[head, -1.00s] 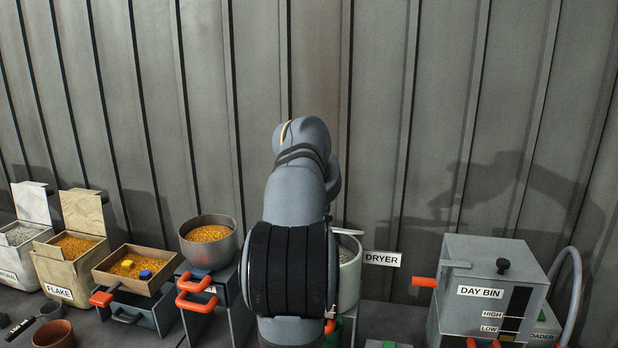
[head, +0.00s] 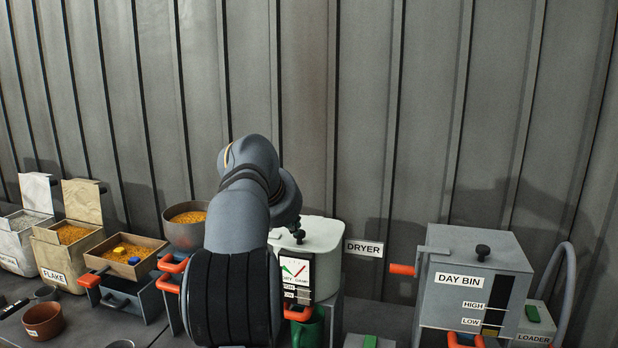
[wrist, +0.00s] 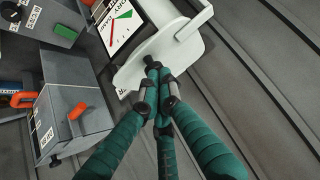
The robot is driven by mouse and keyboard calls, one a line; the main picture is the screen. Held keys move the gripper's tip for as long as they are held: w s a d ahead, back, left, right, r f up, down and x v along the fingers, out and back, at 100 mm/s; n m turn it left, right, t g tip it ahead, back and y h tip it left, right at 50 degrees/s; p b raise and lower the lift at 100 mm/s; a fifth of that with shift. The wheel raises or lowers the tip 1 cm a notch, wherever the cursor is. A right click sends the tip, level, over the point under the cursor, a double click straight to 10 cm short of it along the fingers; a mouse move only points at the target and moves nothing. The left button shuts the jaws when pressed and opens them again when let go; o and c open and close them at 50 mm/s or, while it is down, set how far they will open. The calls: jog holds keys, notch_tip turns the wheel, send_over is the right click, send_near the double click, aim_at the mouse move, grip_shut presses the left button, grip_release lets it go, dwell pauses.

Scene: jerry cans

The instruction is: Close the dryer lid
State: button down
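The dryer (head: 325,265) is the pale, rounded machine with a green and red gauge panel, right of my arm in the head view. Its pale lid (head: 322,232) lies across the top and looks level; my arm hides its left part. In the wrist view the lid (wrist: 178,50) shows as a pale disc with a bracket at one edge and a dark knob (wrist: 150,60). My gripper (wrist: 158,76) has its green-wrapped fingers drawn together, tips right at the knob. I cannot tell whether they grip it or only touch it.
The grey day bin (head: 475,285) with an orange handle stands to the right, the loader (head: 536,325) beyond it. A pellet bowl (head: 186,225) and a wooden tray (head: 125,258) stand to the left. The ribbed wall is close behind.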

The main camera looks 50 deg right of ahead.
jog(key=s+a+b, duration=0.1)
jog(key=s+a, duration=0.3)
jog(key=a, duration=0.4)
jog(key=shift+a+f, duration=0.2)
jog(key=shift+a, duration=0.15)
